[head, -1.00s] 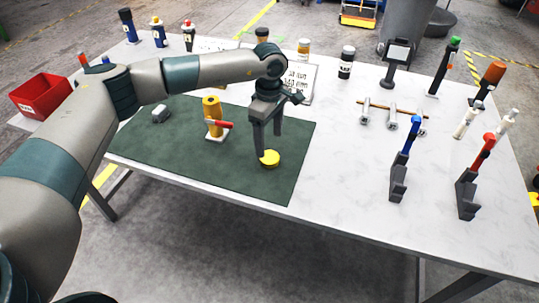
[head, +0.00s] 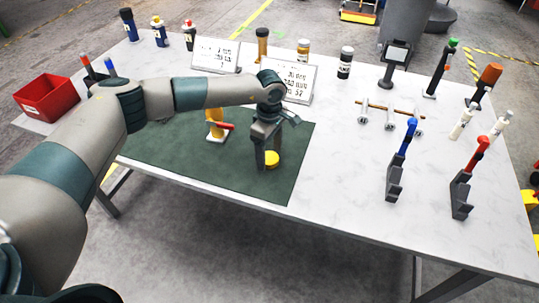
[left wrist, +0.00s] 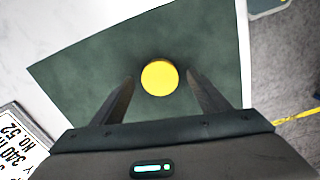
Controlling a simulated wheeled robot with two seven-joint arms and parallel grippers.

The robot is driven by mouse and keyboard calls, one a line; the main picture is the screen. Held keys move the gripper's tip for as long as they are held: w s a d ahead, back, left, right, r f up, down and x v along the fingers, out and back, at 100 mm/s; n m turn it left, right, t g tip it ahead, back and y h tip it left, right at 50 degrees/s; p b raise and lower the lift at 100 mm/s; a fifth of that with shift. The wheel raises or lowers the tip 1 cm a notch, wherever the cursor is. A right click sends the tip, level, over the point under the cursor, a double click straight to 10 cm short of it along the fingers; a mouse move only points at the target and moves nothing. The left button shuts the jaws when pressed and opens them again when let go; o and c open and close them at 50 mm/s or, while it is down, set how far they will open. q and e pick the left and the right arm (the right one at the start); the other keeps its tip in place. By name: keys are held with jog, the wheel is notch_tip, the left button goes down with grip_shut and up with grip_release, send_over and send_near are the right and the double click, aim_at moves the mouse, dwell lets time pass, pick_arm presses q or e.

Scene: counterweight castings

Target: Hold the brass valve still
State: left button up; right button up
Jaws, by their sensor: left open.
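An upright brass-yellow cylinder with a red lever (head: 215,126), which looks like the brass valve, stands on a white base on the green mat (head: 180,150). My left forearm hides its top in the head view. My left gripper (head: 268,154) is to the right of it, pointing down, open and empty. Below the left gripper, a round yellow disc (head: 271,160) lies on the mat. In the left wrist view the disc (left wrist: 160,77) shows between the spread fingers, apart from both. My right gripper is out of view.
Two printed signs (head: 215,54) (head: 290,80) stand behind my arm. A red bin (head: 47,97) is at the far left. Blue (head: 403,155) and red (head: 470,175) handled tools stand in holders at the right. White table between mat and tools is clear.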

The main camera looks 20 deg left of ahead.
pick_arm(q)
jog(key=shift+f, duration=0.35)
jog(key=shift+c, duration=0.4)
jog(key=c, duration=1)
jog(key=shift+c, duration=0.2)
jog(key=shift+r, duration=0.15)
